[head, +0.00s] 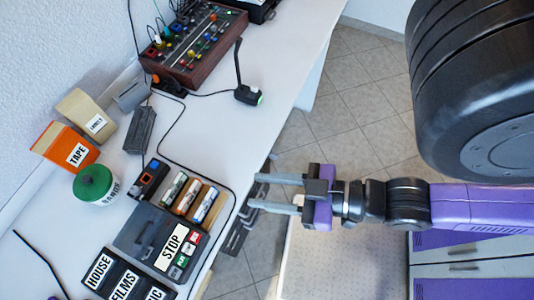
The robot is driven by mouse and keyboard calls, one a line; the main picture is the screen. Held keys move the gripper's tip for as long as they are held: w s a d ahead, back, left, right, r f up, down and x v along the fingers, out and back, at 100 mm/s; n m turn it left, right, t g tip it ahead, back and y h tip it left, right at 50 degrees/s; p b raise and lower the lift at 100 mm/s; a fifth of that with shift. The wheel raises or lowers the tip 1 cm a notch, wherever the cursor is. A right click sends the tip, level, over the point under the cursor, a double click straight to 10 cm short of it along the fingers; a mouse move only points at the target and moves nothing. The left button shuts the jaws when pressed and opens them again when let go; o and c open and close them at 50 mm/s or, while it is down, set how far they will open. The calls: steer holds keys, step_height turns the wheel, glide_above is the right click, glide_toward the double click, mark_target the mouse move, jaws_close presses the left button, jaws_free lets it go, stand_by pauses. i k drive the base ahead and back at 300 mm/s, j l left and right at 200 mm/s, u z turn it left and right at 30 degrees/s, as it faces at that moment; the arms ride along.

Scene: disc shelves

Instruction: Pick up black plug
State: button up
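A small black block with a green end (247,95) lies near the right edge of the white desk, with a thin upright stem and a black cable. A second black piece with an orange part (170,86) sits farther left, where cables meet. I cannot tell which of these is the black plug. My gripper (258,191) is to the right of the desk edge, pointing left. Its two grey fingers are apart, with nothing seen between them. It is well apart from both black pieces.
A wooden panel with coloured knobs (202,45) stands at the back. A black cable (182,165) crosses the desk. The desk middle (215,135) is mostly clear.

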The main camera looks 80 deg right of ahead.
mark_target(177, 86)
steer(key=z, duration=0.75)
steer(key=i+j, duration=0.1)
steer(key=j, duration=0.25)
steer(key=i+j, duration=0.1)
steer(key=j, duration=0.25)
steer(key=i+j, duration=0.1)
steer(key=j, duration=0.2)
steer(key=z, duration=0.05)
